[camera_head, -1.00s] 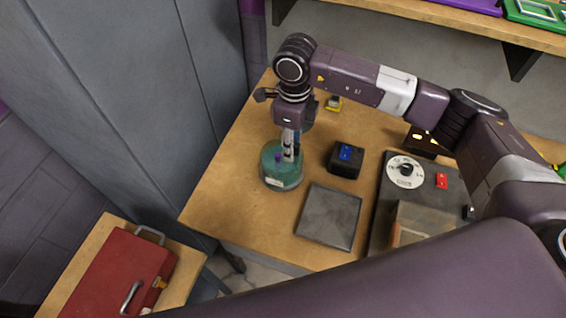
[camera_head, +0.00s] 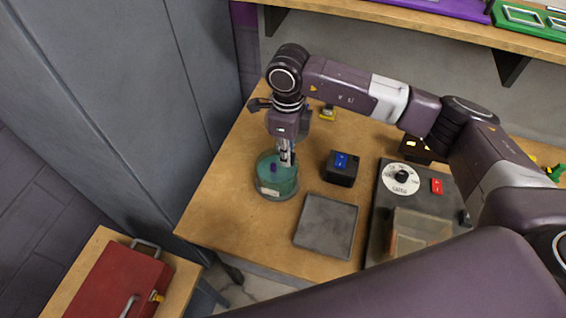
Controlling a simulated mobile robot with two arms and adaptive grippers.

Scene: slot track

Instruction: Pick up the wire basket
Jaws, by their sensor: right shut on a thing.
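A round teal see-through jar (camera_head: 268,185) stands on the wooden table, left of centre. My right gripper (camera_head: 286,158) points down at the jar's open top and is shut on a slim part there. This seems to be the wire basket, whose mesh I cannot make out. A small purple thing shows inside the jar near the fingertips. My left gripper is not in view.
A black box with a blue switch (camera_head: 341,168) and a flat grey plate (camera_head: 326,226) lie right of the jar. A dark dial unit (camera_head: 402,178) stands further right. A red toolbox (camera_head: 113,283) is at lower left. The table's left part is bare.

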